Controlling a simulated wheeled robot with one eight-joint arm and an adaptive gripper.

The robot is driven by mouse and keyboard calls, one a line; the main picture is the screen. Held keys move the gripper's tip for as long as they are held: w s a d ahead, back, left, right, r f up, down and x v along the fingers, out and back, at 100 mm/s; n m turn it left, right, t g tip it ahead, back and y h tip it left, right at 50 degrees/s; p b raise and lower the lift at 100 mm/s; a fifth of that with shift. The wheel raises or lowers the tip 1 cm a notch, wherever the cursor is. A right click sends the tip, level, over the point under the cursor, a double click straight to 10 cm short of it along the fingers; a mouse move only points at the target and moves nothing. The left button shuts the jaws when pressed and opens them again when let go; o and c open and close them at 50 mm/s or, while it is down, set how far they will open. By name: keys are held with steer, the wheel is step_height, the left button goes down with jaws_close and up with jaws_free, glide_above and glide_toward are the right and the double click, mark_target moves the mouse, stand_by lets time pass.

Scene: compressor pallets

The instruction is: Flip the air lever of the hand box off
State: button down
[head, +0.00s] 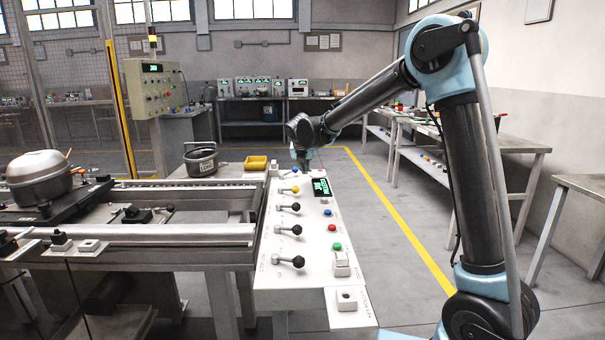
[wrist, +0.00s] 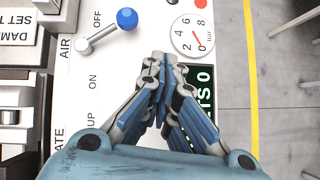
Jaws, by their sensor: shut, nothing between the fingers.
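The hand box (head: 275,270) is a long white panel with a row of levers. In the wrist view the air lever (wrist: 105,32) has a silver arm and a blue knob (wrist: 127,18), beside the printed AIR, OFF and ON. Its arm slants up and right from the pivot, with the knob level with OFF and away from ON. My gripper (wrist: 158,60) is shut and empty over the panel, below and right of the knob, with a visible gap in the picture. In the head view my gripper (head: 303,168) is at the box's far end.
A pressure gauge (wrist: 192,36) and a green display (wrist: 203,88) lie right of the lever. Nearer levers with yellow (head: 295,189) and black knobs line the box. A pallet rig with a compressor (head: 40,178) stands left. The floor right of the box is open.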

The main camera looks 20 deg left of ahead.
steer(key=s+d+r, duration=0.2)
steer(key=s+r, duration=0.1)
steer(key=r, duration=0.2)
steer(key=shift+s+d, duration=0.25)
steer(key=shift+d, duration=0.05)
steer(key=shift+r, duration=0.1)
steer(key=s+d+m+g+h, duration=0.1)
steer(key=s+d+m, duration=0.4)
steer(key=d, duration=0.7)
steer(key=s+d+f+m+g, duration=0.1)
steer(key=s+d+m, duration=0.1)
steer(key=d+m, duration=0.8)
steer(key=s+d+m+g+h, duration=0.1)
steer(key=s+d+m, duration=0.25)
steer(key=d, duration=1.15)
steer(key=s+d+f+m, duration=0.5)
steer(key=s+m, duration=0.1)
steer(key=s, duration=0.2)
steer(key=s+d+f+m+g, duration=0.1)
steer(key=s+d+f+m, duration=0.4)
steer(key=s+m, duration=0.2)
steer(key=s+d+f+m+g, duration=0.1)
steer(key=s+d+f+m, duration=0.4)
steer(key=s, duration=0.4)
steer(key=shift+s+d+f+m+y, duration=0.3)
steer(key=shift+s+d+m, duration=0.1)
steer(key=shift+m, duration=0.35)
